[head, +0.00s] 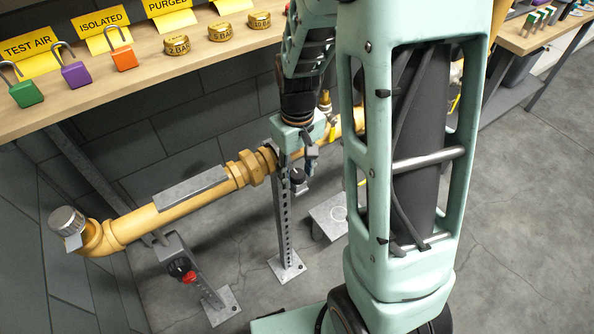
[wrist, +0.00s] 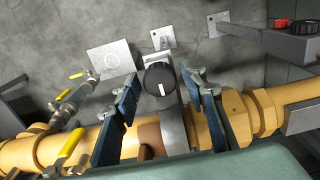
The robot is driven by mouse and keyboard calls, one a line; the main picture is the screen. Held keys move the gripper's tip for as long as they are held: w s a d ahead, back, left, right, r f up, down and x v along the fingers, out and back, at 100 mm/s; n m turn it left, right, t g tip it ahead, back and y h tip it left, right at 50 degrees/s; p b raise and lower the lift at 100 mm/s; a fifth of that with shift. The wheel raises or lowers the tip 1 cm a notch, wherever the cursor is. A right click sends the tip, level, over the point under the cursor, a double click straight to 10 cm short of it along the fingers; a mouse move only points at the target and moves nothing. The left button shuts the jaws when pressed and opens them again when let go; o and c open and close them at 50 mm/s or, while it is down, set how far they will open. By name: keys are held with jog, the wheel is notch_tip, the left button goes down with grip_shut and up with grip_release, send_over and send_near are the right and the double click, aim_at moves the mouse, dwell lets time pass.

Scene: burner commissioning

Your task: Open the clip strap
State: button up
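In the wrist view a grey metal clip strap (wrist: 176,128) lies across the yellow pipe (wrist: 290,93), beside a brass union. A black knob (wrist: 159,79) with a white mark stands at its far end. A brown piece (wrist: 149,140) sits just left of the strap. I cannot tell whether the strap is latched. My gripper (wrist: 160,82) is open, its two blue-padded fingers apart on either side of the strap and knob, with nothing visibly held. In the head view my gripper (head: 299,158) is at the pipe above a perforated post (head: 284,220), partly hiding the clip.
Yellow-handled valves (wrist: 68,148) stand left of my gripper in the wrist view. A wooden shelf (head: 130,82) with coloured padlocks and brass weights overhangs the pipe.

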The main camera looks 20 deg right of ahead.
grip_shut()
dwell(0.3)
